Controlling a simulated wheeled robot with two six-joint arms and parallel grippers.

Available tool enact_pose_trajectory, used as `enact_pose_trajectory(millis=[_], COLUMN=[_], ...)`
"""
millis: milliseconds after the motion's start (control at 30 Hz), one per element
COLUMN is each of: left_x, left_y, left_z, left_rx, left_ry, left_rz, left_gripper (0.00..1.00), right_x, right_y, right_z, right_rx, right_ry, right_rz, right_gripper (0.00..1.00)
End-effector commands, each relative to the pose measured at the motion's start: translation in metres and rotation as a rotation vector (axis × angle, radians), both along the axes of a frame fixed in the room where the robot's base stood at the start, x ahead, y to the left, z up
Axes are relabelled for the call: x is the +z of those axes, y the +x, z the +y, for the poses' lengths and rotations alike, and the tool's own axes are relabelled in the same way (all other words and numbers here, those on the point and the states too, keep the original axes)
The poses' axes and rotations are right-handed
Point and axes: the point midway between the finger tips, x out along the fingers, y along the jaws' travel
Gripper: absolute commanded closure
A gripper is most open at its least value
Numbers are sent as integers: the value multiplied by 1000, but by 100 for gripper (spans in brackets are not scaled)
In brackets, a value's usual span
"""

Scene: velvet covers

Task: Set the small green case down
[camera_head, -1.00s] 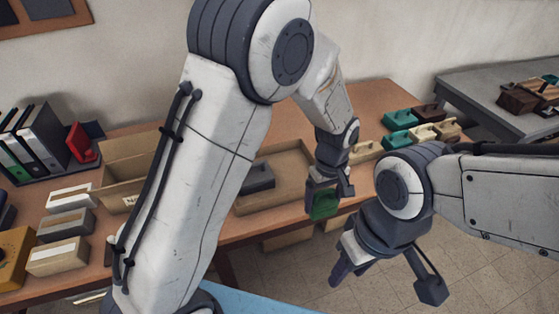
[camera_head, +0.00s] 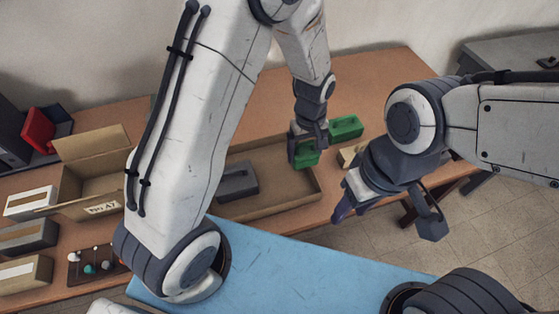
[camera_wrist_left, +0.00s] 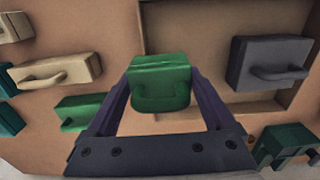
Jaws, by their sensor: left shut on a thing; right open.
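My left gripper (camera_head: 308,142) is shut on the small green case (camera_head: 304,158), over the right end of the shallow brown tray (camera_head: 290,209). In the left wrist view the case (camera_wrist_left: 160,82) sits between the two fingers, its handle toward the camera. I cannot tell whether its underside touches anything. A grey case (camera_head: 237,182) lies in the tray, apart from the held one. Another green case (camera_head: 345,128) lies on the table just right of the tray. My right gripper (camera_head: 388,214) is open and empty in front of the table's edge.
A cream case (camera_head: 350,155) lies right of the tray, partly hidden by my right arm. An open cardboard box (camera_head: 88,172) and several labelled boxes stand left. A rack of small knobbed items (camera_head: 95,266) lies near the front. The tray has bare floor around the grey case.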

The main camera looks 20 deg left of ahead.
Motion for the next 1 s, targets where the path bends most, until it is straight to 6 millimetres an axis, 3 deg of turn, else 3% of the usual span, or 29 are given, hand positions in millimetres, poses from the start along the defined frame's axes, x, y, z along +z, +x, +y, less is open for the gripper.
enact_pose_trajectory(millis=[100,300,433,700,1000], left_x=[-15,-32,-39,-72,-75], left_y=[-3,-4,-5,-5,-4], left_z=[29,56,60,60,59], left_rx=[7,4,3,3,3], left_ry=[2,0,1,0,0], left_rz=[6,2,3,1,0], left_gripper=[67,67,67,67,67], right_x=[8,12,13,21,20], right_y=[0,0,0,0,0], right_z=[0,0,0,0,0], right_rx=[0,0,0,0,0], right_ry=[0,0,0,0,0], right_rz=[0,0,0,0,0], right_gripper=[54,54,54,54,54])
